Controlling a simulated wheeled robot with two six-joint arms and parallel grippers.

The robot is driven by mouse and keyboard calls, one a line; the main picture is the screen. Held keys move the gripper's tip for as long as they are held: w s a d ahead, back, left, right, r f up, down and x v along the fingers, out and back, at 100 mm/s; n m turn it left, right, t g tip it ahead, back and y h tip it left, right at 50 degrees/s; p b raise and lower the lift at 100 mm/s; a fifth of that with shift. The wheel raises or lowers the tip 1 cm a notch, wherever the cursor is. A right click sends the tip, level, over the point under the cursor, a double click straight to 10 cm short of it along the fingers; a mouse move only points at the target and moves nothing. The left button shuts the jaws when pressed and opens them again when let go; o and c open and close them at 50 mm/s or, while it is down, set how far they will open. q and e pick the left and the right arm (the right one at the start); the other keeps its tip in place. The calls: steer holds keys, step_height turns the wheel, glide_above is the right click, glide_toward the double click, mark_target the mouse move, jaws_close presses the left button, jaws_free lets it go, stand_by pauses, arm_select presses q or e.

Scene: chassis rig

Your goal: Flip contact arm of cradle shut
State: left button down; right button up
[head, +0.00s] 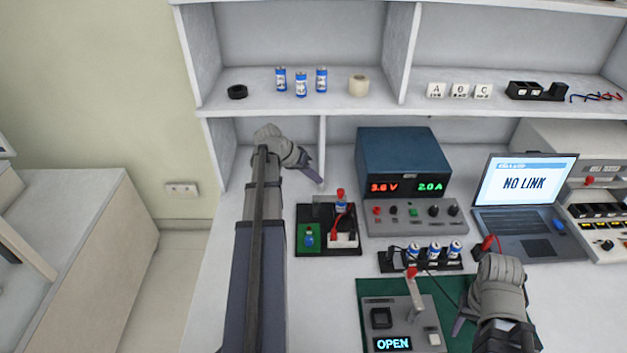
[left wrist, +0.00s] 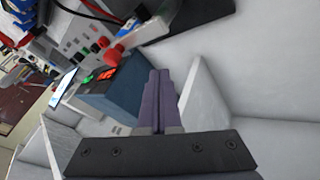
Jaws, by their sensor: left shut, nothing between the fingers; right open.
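A grey box (head: 402,335) with an "OPEN" display sits on a green mat at the front. Its red-tipped lever (head: 415,295) stands raised. A black unit (head: 350,246) farther back carries a green board with a blue part, and a red-knobbed upright part (head: 341,196). I cannot tell for sure which is the cradle. The red knob (left wrist: 115,52) appears in the left wrist view. My left gripper (head: 320,183) is shut and empty, behind and left of the red knob; its fingers show together in the left wrist view (left wrist: 160,90). My right gripper (head: 462,322) is open, right of the grey box.
A blue power supply (head: 403,160) stands behind, beside an open laptop (head: 527,190) reading "NO LINK". A black holder (head: 400,262) with several batteries lies between the supply and the mat. Shelves (head: 300,108) hang above. Bare bench lies left of the mat.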

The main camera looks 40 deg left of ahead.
arm_select(q)
steer(key=p+v, duration=0.8)
steer(key=v, duration=0.2)
steer(key=shift+a, duration=0.3)
steer(key=shift+w+d, duration=0.1)
